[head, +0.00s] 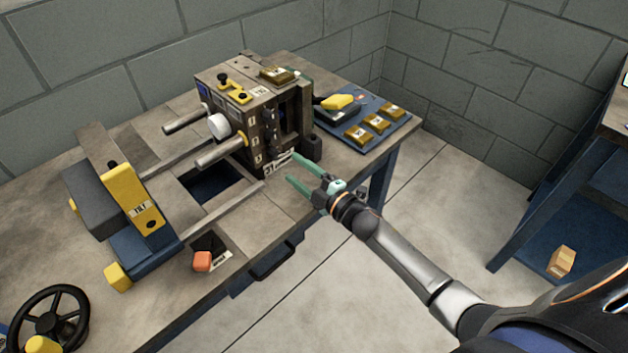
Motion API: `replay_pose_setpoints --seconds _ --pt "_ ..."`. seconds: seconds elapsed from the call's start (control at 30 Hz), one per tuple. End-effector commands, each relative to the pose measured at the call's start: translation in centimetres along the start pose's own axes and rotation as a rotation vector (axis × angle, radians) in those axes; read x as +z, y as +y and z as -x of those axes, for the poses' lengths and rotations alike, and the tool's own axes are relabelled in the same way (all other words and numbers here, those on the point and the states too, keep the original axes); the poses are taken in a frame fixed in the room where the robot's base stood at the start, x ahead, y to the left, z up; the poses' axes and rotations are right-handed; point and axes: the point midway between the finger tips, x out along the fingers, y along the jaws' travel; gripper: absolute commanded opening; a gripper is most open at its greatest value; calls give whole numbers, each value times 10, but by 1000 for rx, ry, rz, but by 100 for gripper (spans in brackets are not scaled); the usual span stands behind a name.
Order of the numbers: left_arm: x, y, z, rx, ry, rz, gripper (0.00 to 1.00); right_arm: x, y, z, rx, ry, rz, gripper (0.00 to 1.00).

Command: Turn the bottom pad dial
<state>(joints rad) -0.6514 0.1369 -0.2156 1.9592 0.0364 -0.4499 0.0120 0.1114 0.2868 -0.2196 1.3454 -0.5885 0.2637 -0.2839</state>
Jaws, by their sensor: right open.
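A brown-grey mould block (232,95) stands on the workbench, its labelled front face turned toward me. A row of small dark fittings (268,128) runs down this face near its right edge. They are too small to tell which is the bottom pad dial. A white round knob (219,126) sits on the left face between two metal bars. My right gripper (282,170) is open, its teal fingers pointing left, close to the block's lower front corner. Nothing shows between the fingers; whether they touch the block is unclear. My left gripper is out of view.
A blue tray (395,113) with brass blocks lies behind right on the workbench (120,140).

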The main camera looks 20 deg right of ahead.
Motion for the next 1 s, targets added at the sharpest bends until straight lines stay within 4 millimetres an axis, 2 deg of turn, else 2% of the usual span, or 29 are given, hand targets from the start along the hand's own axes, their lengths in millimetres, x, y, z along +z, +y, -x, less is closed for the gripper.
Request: replay_pose_setpoints --seconds 0.03,0.2,0.4,1.0 --pt "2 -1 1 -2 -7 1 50 0 0 12 -3 0 0 63" --pt "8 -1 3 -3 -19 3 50 0 0 40 -3 -1 1 63" --pt "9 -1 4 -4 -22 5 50 0 0 58 -1 -1 -1 63" --pt "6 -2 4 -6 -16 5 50 0 0 61 -1 -1 -4 63"
